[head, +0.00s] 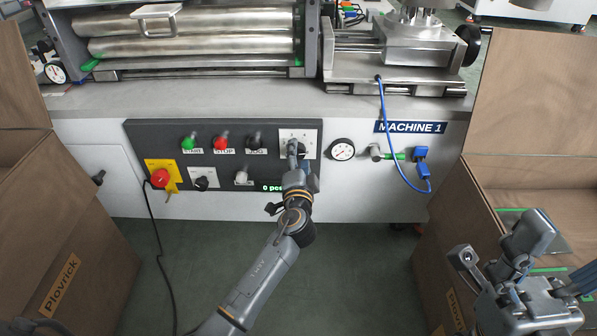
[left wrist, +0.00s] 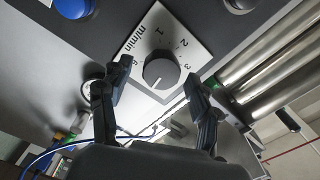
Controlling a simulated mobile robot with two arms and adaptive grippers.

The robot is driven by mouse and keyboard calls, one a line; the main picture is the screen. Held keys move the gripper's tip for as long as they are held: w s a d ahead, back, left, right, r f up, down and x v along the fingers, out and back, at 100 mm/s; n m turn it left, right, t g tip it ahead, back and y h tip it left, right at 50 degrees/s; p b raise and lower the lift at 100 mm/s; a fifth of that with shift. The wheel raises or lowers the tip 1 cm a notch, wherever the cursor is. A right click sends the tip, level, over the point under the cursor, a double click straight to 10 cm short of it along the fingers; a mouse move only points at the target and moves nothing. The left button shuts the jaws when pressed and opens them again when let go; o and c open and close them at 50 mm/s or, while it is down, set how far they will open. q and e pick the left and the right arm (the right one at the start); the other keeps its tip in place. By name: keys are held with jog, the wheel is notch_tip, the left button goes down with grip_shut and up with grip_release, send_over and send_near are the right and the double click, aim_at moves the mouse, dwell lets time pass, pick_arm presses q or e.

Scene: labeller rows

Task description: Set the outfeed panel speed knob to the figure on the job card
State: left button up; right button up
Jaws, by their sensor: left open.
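The speed knob (left wrist: 161,70) is a dark round knob on a white square plate (left wrist: 140,41) marked "m/min" with figures including 1, 2 and 3. A pale line on the knob points toward the bottom of the left wrist view, away from the 1 and 2. In the head view the plate (head: 312,134) is on the dark panel (head: 135,137), with the knob mostly hidden by my gripper. My left gripper (left wrist: 158,82) is open, its fingers apart on either side of the knob; contact is unclear. It also shows in the head view (head: 297,153). My right gripper (head: 502,246) is open and empty at lower right. No job card is recognisable.
Left of the knob are green (head: 189,141), red (head: 221,140) and jog (head: 255,139) buttons, and a red emergency stop (head: 160,178) on yellow. A gauge (head: 342,150) and blue cable (head: 394,145) are right. Cardboard boxes (head: 95,235) (head: 450,220) flank the floor.

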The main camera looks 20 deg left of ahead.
pick_arm(q)
jog(key=v, duration=1)
jog(key=shift+s, duration=0.2)
jog(key=shift+d+r, duration=0.1)
jog(key=shift+d, duration=0.05)
